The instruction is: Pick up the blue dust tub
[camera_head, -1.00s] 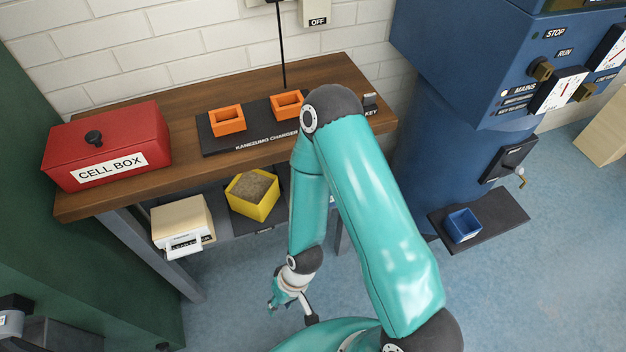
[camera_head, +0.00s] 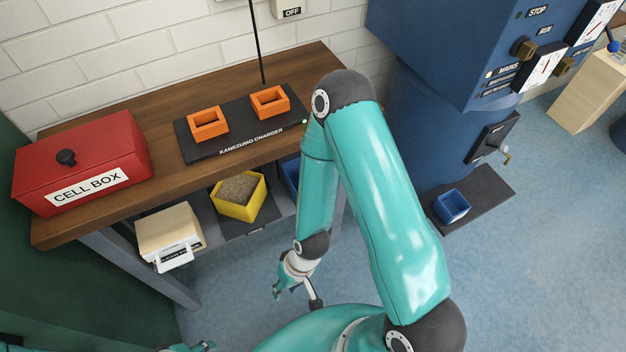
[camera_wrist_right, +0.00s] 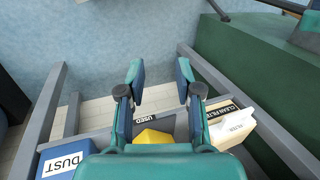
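The blue dust tub (camera_head: 290,174) is on the shelf under the bench, right of a yellow tub, mostly hidden behind my right arm in the head view. In the right wrist view its DUST label shows on a blue box (camera_wrist_right: 64,163) at the lower left, cut by the frame edge. My right gripper (camera_head: 296,290) hangs in front of the shelf, apart from the tub. In the right wrist view the gripper (camera_wrist_right: 161,72) has its fingers apart with nothing between them. Only small teal tips, apparently my left gripper (camera_head: 190,347), show at the bottom edge.
The yellow tub (camera_head: 240,205) and a cream filter box (camera_head: 168,232) share the shelf. A second blue tub (camera_head: 451,206) sits on a dark plate (camera_head: 490,193) by the blue machine. A red cell box (camera_head: 80,165) and charger (camera_head: 240,137) are on the bench.

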